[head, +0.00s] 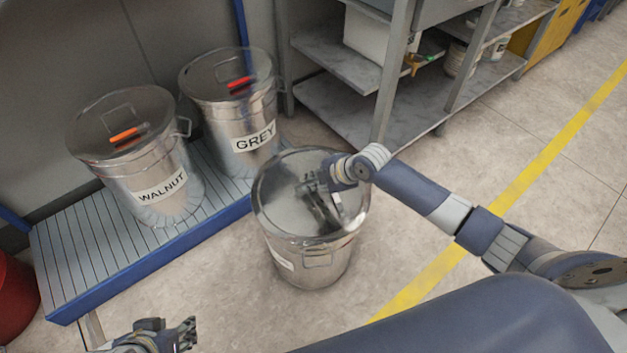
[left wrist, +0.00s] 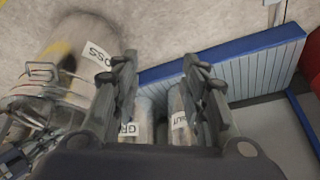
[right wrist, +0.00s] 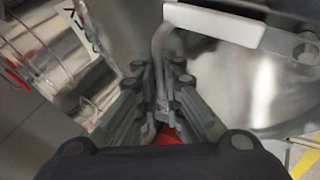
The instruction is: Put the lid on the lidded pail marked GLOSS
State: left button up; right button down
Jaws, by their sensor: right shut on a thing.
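The GLOSS pail (head: 315,268) is a shiny metal pail on the floor in the middle of the head view. Its label reads GLOSS in the left wrist view (left wrist: 93,62). A grey metal lid (head: 285,205) lies over its mouth; I cannot tell whether it is fully seated. My right gripper (head: 318,205) is over the lid, shut on its bent grey handle (right wrist: 160,60), which has a pale bar (right wrist: 213,25). My left gripper (head: 188,333) is low at the bottom left, apart from the pail. It is open and empty in the left wrist view (left wrist: 158,62).
The WALNUT pail (head: 158,190) and the GREY pail (head: 250,120) stand lidded on a blue-edged slatted platform (head: 85,265). A metal shelf unit (head: 345,100) stands behind. A red container (head: 12,300) is at far left. Floor right of the pail is clear, crossed by a yellow line.

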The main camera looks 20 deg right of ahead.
pick_arm(q)
jog(key=shift+w+d+r+t, duration=0.15)
jog(key=shift+w+t, duration=0.15)
jog(key=shift+w, duration=0.3)
pick_arm(e)
jog(key=shift+f, duration=0.15)
jog(key=c, duration=1.7)
grip_release()
jog(key=shift+o, duration=0.2)
jog(key=shift+s+f, duration=0.1)
jog(key=shift+f, duration=0.05)
jog(key=v, duration=1.2)
